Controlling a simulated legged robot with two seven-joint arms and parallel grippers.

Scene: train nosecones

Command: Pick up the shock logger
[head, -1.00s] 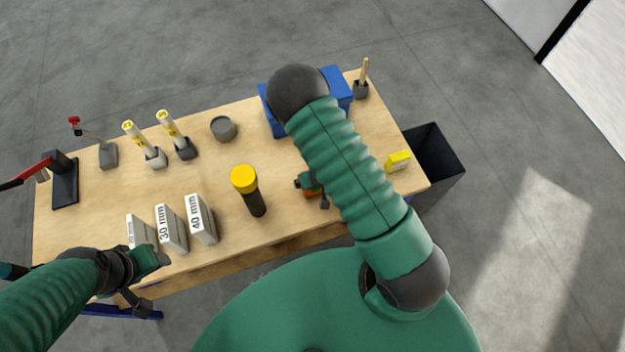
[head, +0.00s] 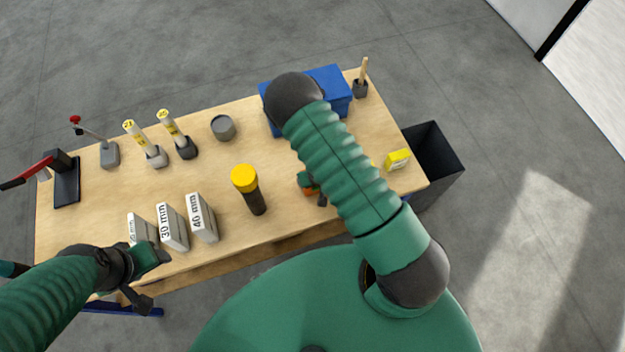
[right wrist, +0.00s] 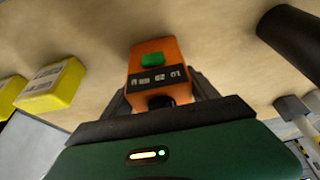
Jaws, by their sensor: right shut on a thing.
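The shock logger appears to be the orange box (right wrist: 158,68) with a green button and a dark display strip, seen in the right wrist view. My right gripper (right wrist: 163,105) is shut on it, with dark fingers on both sides. In the head view the orange logger (head: 309,191) shows only in part beside my right forearm, which hides most of the right gripper. I cannot tell whether the logger touches the table. My left gripper (head: 146,275) is at the table's front left, near the white blocks; its opening is unclear.
A dark cylinder with a yellow cap (head: 244,180) stands left of the logger on the wooden table (head: 215,165). A yellow box (head: 398,159) lies to the right, before a black bin (head: 436,160). A blue box (head: 335,90) is behind. White blocks (head: 202,218) stand front left.

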